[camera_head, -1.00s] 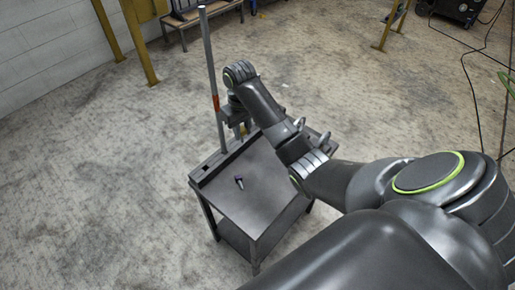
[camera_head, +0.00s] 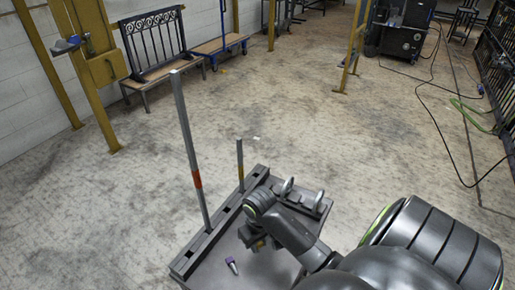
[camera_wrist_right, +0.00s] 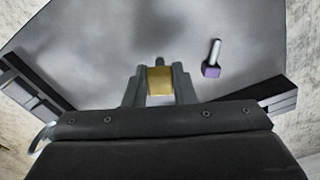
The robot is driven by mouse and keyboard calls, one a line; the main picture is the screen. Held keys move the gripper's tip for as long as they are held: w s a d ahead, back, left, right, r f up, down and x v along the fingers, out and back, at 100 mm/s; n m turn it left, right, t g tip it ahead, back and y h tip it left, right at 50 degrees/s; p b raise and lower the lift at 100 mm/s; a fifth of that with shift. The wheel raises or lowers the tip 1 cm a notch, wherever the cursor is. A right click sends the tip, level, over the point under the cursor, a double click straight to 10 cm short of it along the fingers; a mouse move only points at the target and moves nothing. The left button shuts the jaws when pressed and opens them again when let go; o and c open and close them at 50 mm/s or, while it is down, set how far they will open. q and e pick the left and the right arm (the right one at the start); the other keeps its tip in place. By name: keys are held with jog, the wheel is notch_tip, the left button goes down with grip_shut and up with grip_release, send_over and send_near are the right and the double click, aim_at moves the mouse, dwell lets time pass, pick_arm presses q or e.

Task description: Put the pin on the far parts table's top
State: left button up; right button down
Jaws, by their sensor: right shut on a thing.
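My right gripper (camera_head: 258,246) is over a dark metal table (camera_head: 208,272). In the right wrist view the gripper (camera_wrist_right: 160,88) is shut on a gold-coloured block-like piece (camera_wrist_right: 160,82), which may be the head of a pin. Its lower part is hidden, and I cannot tell whether it touches the tabletop (camera_wrist_right: 110,70). A separate purple-headed pin with a pale shaft (camera_head: 232,265) lies on the tabletop, left of the gripper. It also shows in the right wrist view (camera_wrist_right: 212,68), to the right of the fingers. My left gripper is not in view.
A dark rail (camera_head: 190,258) along the table's left edge carries a tall post with a red band (camera_head: 188,140) and a shorter post (camera_head: 240,165). A dark rack (camera_head: 303,199) stands at the far edge. A scrolled gate panel (camera_head: 150,45) stands at the back. The floor between is clear.

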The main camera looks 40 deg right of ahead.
jog(key=shift+w+f, duration=0.1)
jog(key=shift+f, duration=2.15)
jog(key=shift+f, duration=0.15)
jog(key=c, duration=1.2)
grip_release()
notch_tip(320, 180, up, 12)
jog(key=shift+r+p, duration=0.2)
jog(key=shift+p, duration=0.55)
